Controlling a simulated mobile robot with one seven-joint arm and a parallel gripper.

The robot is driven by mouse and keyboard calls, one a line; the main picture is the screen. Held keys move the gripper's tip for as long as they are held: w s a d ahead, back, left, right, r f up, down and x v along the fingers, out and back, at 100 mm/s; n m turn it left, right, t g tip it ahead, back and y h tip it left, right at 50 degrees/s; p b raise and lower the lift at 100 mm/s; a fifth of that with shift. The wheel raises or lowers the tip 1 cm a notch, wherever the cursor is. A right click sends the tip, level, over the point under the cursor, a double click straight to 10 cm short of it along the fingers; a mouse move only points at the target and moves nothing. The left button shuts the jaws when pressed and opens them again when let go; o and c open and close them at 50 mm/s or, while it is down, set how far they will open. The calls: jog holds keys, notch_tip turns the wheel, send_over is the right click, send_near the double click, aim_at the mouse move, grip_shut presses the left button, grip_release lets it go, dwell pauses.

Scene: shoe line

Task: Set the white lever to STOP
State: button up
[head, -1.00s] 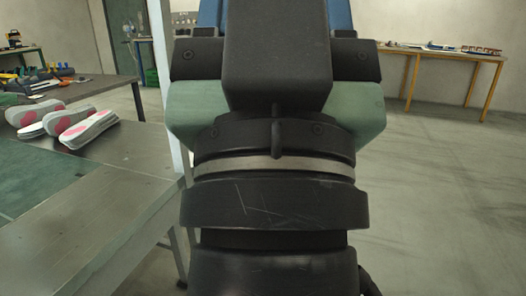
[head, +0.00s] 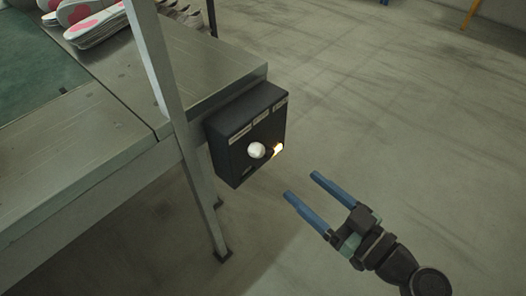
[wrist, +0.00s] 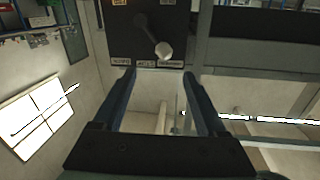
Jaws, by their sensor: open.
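The white lever knob (head: 257,150) sticks out from the front of a dark control box (head: 222,150) fixed at the end of the metal table. A small lit lamp (head: 278,149) glows to the right of the knob. Pale labels sit along the box's upper edge, too small to read. In the wrist view the white knob (wrist: 163,50) is at the end of a short dark arm on the box (wrist: 178,22). My gripper (head: 302,187) is open and empty, with blue fingers pointing toward the box, apart from the knob, to its lower right.
The metal table (head: 95,120) with a green mat (head: 30,60) is on the left. Shoe soles (head: 95,25) lie on it at the back. A grey post (head: 150,50) stands beside the box. The floor (head: 400,100) on the right is clear.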

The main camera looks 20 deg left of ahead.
aim_at(261, 154)
jog(key=shift+y, duration=0.3)
jog(key=b+x, duration=0.1)
jog(key=x, duration=0.3)
jog(key=b+x, duration=0.1)
jog(key=x, duration=0.7)
jog(key=shift+s+a+f+b, duration=0.1)
jog(key=shift+a+b, duration=0.3)
grip_shut()
dwell(0.5)
